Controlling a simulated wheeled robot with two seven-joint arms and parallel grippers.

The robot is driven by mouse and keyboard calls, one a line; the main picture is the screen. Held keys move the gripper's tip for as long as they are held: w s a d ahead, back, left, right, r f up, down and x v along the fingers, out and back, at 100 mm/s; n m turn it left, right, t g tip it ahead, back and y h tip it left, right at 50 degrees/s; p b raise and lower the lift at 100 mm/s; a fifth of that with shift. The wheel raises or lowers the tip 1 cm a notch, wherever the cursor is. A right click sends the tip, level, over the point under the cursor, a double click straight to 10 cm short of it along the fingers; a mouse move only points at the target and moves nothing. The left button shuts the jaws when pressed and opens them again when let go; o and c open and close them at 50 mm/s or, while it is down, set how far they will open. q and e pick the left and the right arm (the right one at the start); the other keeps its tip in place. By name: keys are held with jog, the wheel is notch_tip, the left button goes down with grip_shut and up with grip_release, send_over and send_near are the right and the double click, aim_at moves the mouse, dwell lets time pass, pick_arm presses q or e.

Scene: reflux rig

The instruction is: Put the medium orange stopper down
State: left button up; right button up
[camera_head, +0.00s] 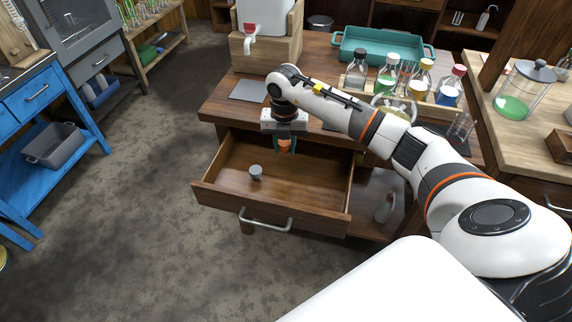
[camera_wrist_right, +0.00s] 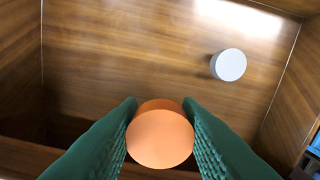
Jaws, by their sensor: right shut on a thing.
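The orange stopper (camera_head: 285,146) is between the fingers of my right gripper (camera_head: 285,143), over the back part of the open wooden drawer (camera_head: 310,188). In the right wrist view the stopper (camera_wrist_right: 160,136) fills the space between the two green fingers (camera_wrist_right: 160,130), which are shut on it. It appears held above the drawer floor; its exact height is hard to tell. A grey-white stopper (camera_head: 256,172) stands in the drawer, apart from the orange one; it also shows in the right wrist view (camera_wrist_right: 228,65). My left gripper is not in view.
Above the drawer, the table holds a grey mat (camera_head: 248,91), a teal tray (camera_head: 384,44) and a wooden rack with several capped bottles (camera_head: 388,72). The drawer's front panel (camera_head: 268,209) stands out into the room. Most of the drawer floor is bare.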

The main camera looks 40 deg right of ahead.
aim_at(285, 153)
notch_tip(285, 153, down, 3)
jog(key=shift+f, duration=2.25)
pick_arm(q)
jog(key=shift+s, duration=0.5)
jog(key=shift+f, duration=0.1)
pick_arm(e)
jog(key=shift+f, duration=0.15)
jog(key=o, duration=1)
jog(key=shift+c, duration=0.2)
